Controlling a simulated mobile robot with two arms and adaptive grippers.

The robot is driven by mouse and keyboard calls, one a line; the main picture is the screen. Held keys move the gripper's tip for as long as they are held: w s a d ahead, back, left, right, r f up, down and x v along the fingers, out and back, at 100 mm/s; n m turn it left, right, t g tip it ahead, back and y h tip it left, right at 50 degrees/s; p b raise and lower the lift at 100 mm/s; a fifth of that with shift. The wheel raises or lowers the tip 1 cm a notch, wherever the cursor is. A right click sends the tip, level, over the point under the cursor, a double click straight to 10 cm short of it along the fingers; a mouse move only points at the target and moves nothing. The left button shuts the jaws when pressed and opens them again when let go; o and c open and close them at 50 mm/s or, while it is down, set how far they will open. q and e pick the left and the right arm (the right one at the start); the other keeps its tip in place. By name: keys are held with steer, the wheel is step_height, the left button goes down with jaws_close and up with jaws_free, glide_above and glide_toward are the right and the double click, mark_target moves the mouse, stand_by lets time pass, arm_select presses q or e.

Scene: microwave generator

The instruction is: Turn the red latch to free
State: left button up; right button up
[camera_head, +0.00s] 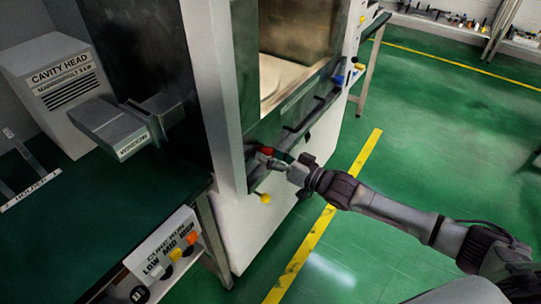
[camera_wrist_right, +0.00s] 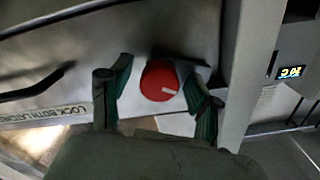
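The red latch (camera_head: 266,151) sits at the near lower corner of the machine's front opening. In the right wrist view it is a round red knob (camera_wrist_right: 159,80) with a short white mark at its lower right. My right gripper (camera_head: 274,160) is at the latch. In the wrist view its dark green-padded fingers (camera_wrist_right: 156,96) are spread, one on each side of the knob, with visible gaps. The knob's contact with the fingers is not visible. My left gripper is not in view.
A dark rail (camera_head: 308,115) runs along the opening's lower edge beside the latch. A blue latch (camera_head: 338,80) is at the far end. A yellow knob (camera_head: 265,198) is below. A label strip (camera_wrist_right: 62,115) shows in the wrist view. The green floor at right is clear.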

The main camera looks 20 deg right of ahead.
steer(key=c, duration=1)
steer(key=shift+n, duration=0.3)
steer(key=n, duration=0.3)
steer(key=shift+n+p, duration=0.3)
steer(key=shift+p, duration=0.05)
steer(key=n, duration=0.4)
steer(key=shift+n, duration=0.3)
steer(key=n, duration=0.4)
steer(key=shift+d+n, duration=0.1)
steer(key=shift+n, duration=2.4)
